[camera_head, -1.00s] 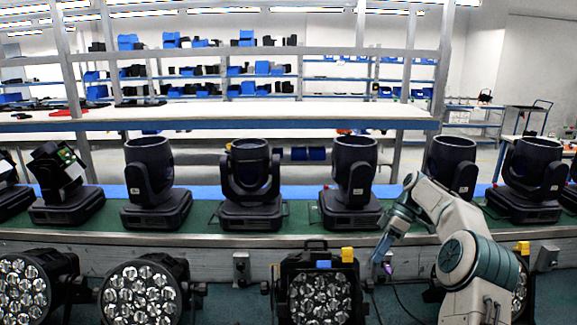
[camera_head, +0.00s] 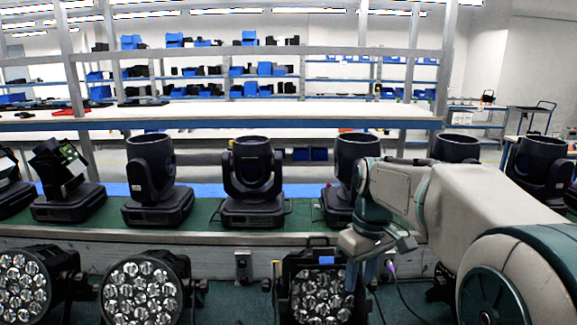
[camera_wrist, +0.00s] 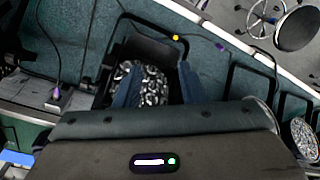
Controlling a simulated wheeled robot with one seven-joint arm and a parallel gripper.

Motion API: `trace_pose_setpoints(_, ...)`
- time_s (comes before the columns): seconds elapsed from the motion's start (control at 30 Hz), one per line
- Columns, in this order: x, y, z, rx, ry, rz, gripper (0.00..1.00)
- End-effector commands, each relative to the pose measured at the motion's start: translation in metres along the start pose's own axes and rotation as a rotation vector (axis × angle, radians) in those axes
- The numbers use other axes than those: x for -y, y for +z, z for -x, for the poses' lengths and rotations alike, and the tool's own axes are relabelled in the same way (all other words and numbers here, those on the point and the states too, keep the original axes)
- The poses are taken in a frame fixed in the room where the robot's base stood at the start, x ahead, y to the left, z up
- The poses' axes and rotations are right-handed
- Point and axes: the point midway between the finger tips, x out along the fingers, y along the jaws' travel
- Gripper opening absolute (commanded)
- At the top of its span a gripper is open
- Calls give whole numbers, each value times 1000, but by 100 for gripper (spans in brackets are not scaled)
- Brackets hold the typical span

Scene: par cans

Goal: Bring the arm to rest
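My gripper (camera_head: 368,274) hangs pointing down at the front of the middle par can (camera_head: 318,296), at its right edge in the head view. In the wrist view its two blue fingers stand apart, so my gripper (camera_wrist: 158,84) is open. The lens cluster of a par can (camera_wrist: 153,88) shows below and between the fingers, and nothing is seen gripped. My arm covers the right part of the head view and hides the par can at the right.
Moving-head lights stand along the green-topped bench (camera_head: 300,216), including one in the middle (camera_head: 252,178) and one partly behind my arm (camera_head: 350,160). Another par can (camera_head: 142,290) is at the left. A cable (camera_head: 405,300) hangs below my gripper. Shelving is behind.

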Motion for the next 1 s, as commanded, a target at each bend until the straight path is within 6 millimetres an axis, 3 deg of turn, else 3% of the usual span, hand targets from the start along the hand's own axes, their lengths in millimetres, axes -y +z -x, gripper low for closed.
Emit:
trace_pose_setpoints(0.27,36,59,-10,-95,108,-196,36)
trace_pose_setpoints(0.6,68,126,-42,-254,156,-425,36)
trace_pose_setpoints(0.8,76,147,-58,-311,151,-499,36)
trace_pose_setpoints(1.0,78,151,-61,-322,149,-516,36)
